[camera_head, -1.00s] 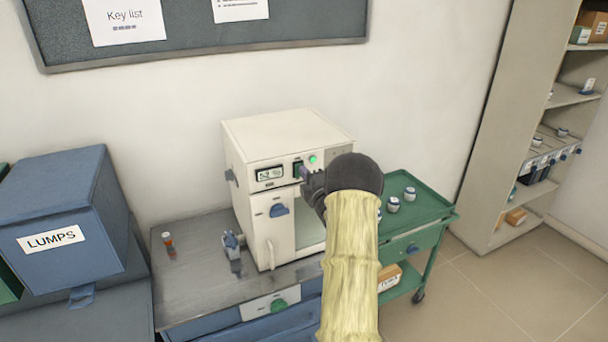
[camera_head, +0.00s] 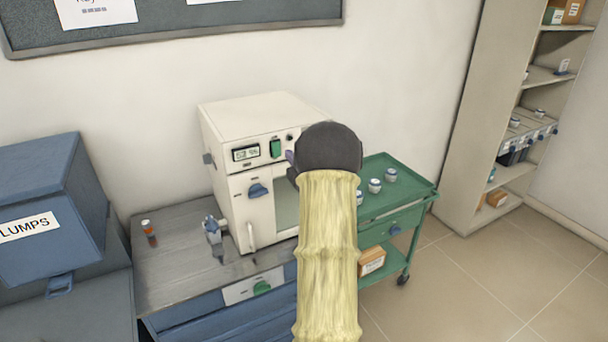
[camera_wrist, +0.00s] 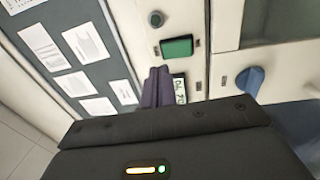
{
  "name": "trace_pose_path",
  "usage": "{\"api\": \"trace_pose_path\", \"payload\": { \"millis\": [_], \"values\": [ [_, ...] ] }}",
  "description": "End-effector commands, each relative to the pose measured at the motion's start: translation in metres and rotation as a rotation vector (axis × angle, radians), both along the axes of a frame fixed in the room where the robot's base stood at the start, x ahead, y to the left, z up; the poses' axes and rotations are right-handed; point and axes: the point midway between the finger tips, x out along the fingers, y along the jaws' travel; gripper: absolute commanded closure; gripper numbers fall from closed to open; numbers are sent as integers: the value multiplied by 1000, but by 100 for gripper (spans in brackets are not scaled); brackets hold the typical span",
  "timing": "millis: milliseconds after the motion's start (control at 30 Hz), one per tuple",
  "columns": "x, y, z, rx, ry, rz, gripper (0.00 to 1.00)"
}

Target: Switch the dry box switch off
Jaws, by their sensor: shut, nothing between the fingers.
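The dry box (camera_head: 262,104) is a cream cabinet on a grey bench. Its front has a small display (camera_head: 246,152), a green rocker switch (camera_head: 275,148) and a round lamp (camera_head: 290,137), which looks dark. In the wrist view the green switch (camera_wrist: 177,47) is in plain sight, with the dark lamp (camera_wrist: 155,19) beside it. My gripper (camera_head: 290,160) is right of the switch in the head view, partly hidden by my wrist. In the wrist view its shut purple fingers (camera_wrist: 157,86) are empty, just short of the switch and apart from it in the picture.
A blue knob (camera_head: 258,190) is on the dry box door. A small blue-grey device (camera_head: 213,230) and an orange-capped vial (camera_head: 148,226) stand on the bench (camera_head: 175,262). A green cart (camera_head: 408,187) with several jars is at right, and a blue LUMPS box (camera_head: 45,205) at left.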

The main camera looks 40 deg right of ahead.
Motion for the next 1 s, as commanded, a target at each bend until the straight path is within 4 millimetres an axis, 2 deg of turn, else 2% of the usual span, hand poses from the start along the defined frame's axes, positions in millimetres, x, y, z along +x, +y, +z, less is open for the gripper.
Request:
{"api": "trace_pose_path", "payload": {
  "millis": [300, 433, 600, 1000],
  "values": [
    [-53, 18, 5, 0, 0, 3, 100],
    [-67, 23, 8, -1, -1, 5, 100],
    [-74, 25, 10, 1, 1, 5, 100],
    [-75, 22, 11, 1, 1, 0, 100]
  ]
}}
